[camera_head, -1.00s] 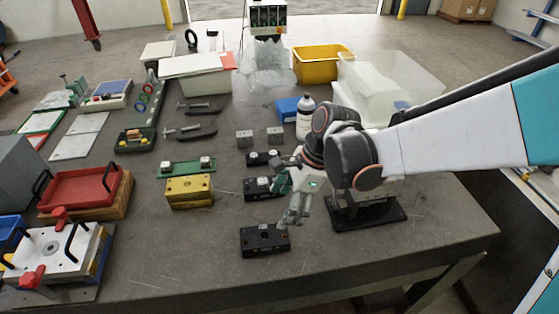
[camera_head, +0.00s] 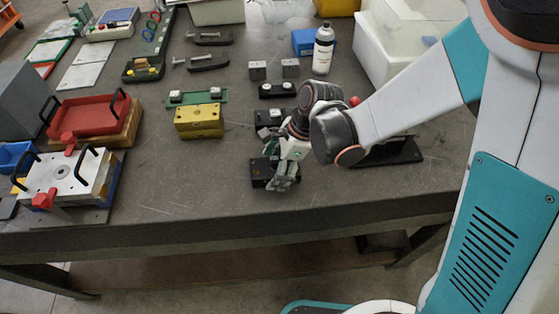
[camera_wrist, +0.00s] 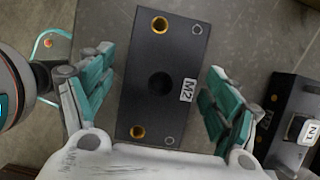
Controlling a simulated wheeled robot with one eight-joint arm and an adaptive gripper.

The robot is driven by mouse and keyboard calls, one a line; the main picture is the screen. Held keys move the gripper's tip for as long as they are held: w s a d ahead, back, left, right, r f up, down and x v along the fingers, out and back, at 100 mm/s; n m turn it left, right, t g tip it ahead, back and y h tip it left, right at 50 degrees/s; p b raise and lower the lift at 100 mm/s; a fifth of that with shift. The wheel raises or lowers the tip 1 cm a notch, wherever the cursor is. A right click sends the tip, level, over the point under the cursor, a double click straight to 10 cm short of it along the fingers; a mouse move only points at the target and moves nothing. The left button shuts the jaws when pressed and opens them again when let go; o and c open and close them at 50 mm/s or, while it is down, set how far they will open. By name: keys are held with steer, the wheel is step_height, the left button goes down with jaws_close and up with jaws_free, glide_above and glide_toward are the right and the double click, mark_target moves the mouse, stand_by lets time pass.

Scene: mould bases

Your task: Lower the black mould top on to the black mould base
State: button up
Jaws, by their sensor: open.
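A black block labelled M2 (camera_wrist: 160,80), with brass-lined holes near one edge and a dark centre hole, lies flat on the table. In the head view this block (camera_head: 258,172) is partly hidden by my gripper (camera_head: 283,168). In the wrist view my gripper (camera_wrist: 158,65) is open, with one finger on each side of the block and gaps to both sides. A second black block labelled N1 (camera_wrist: 285,125) lies to the right; I cannot tell which is top or base. Farther back in the head view are a black block (camera_head: 266,117) and a black piece with two light blocks (camera_head: 277,91).
A yellow block (camera_head: 198,122) and a green plate (camera_head: 205,97) stand to the left. A white bottle (camera_head: 323,48) and small grey blocks (camera_head: 258,70) are behind. A red tray (camera_head: 90,115) is at far left. The table front (camera_head: 190,190) is clear.

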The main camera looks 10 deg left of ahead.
steer(key=shift+f, duration=0.1)
steer(key=shift+c, duration=0.6)
steer(key=c, duration=1.7)
steer(key=shift+r+p, duration=0.9)
steer(key=shift+r, duration=0.6)
